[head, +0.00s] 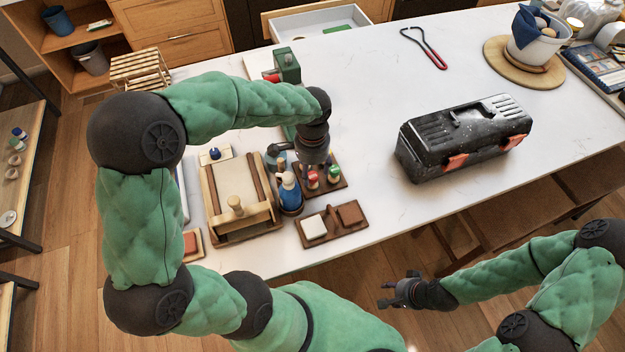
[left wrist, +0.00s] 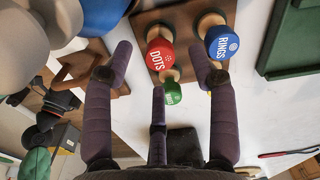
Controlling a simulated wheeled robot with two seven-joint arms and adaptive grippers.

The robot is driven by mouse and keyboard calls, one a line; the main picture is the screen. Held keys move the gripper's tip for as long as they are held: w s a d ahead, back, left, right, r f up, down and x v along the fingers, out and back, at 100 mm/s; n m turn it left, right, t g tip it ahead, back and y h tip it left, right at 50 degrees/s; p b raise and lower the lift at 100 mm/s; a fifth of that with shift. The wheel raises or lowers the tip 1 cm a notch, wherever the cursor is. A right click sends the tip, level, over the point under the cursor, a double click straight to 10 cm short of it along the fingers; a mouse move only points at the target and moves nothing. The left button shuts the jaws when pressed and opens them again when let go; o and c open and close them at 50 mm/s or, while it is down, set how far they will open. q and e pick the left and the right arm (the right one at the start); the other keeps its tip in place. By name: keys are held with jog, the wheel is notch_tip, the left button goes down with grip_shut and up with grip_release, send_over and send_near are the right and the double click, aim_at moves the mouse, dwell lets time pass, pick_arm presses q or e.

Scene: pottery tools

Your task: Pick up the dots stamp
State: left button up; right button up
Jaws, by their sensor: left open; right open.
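The dots stamp has a red top marked "DOTS" (left wrist: 160,53) and stands on a brown holder (left wrist: 147,20). It also shows in the head view (head: 313,179), just below my left gripper (head: 316,164). In the left wrist view my left gripper (left wrist: 160,62) is open, with its fingers spread around the red top and nothing gripped. A blue "RINGS" stamp (left wrist: 222,42) is close to the right finger, and a green-topped stamp (left wrist: 172,93) is near the lower finger. My right gripper (head: 402,292) is open and empty, off the table's front edge.
A black toolbox (head: 465,135) stands right. The table between is clear.

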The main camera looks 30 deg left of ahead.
aim_at(313, 175)
pick_arm(q)
notch_tip(313, 175, down, 4)
jog(key=shift+w+f+b, duration=0.15)
jog(key=shift+f+b, duration=0.05)
jog(key=shift+b, duration=0.35)
jog(key=c, duration=1.1)
jog(key=shift+r, duration=0.15)
jog(key=shift+c, duration=0.2)
